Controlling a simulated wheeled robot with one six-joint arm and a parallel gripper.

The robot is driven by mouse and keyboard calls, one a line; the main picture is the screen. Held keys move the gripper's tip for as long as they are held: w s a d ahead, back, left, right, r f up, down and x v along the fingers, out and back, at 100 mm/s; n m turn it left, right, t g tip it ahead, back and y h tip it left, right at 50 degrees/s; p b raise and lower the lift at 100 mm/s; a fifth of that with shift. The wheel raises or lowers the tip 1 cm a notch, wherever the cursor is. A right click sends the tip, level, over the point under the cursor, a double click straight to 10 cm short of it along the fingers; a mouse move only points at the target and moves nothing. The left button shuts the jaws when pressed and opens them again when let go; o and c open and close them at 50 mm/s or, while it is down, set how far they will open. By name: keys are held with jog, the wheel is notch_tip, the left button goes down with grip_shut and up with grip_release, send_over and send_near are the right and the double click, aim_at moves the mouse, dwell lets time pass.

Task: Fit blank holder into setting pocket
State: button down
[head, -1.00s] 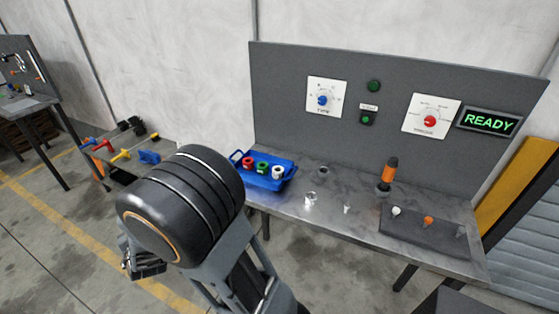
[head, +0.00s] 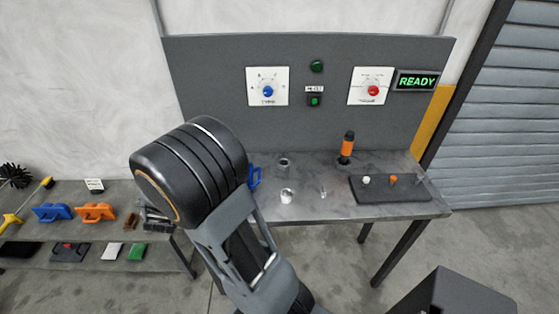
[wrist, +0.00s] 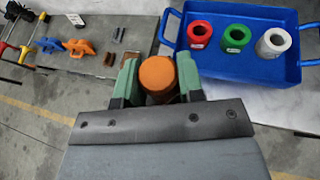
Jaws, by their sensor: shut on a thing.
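In the wrist view my gripper (wrist: 158,80) has its green fingers closed on an orange round-topped piece (wrist: 157,76), which may be the blank holder. Its lower part is hidden. In the head view the gripper sits behind and below my dark wrist, over the left end of the bench (head: 340,208), and the held piece is hidden. On the bench stand a grey metal ring (head: 284,162) and a shiny round metal piece (head: 287,196). I cannot tell which of these is the setting pocket.
A blue tray (wrist: 240,67) holds red, green and white rings; my arm mostly hides it in the head view. An orange tool with a black top (head: 346,147) and a dark pad (head: 385,190) with small knobs stand right. A cluttered shelf (head: 100,225) is left.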

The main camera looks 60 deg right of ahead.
jog(key=s+d+m+g+h+p, duration=0.1)
jog(key=s+d+m+g+h, duration=0.3)
jog(key=d, duration=0.6)
jog(key=s+d+m+g+h, duration=0.1)
jog(key=s+d+m+g, duration=0.4)
jog(key=d, duration=0.5)
jog(key=s+d+m+g+y, duration=0.1)
jog(key=s+d+m+g, duration=0.6)
jog(key=s, duration=0.7)
jog(key=shift+d+g+p, duration=0.4)
jog(key=shift+d+g, duration=0.1)
jog(key=shift+d, duration=0.25)
jog(key=shift+a, duration=0.1)
jog(key=shift+f+b, duration=2.5)
jog(key=shift+f, duration=0.45)
jog(key=shift+f+b, duration=2.05)
jog(key=shift+f, duration=0.2)
jog(key=c, duration=0.7)
grip_release()
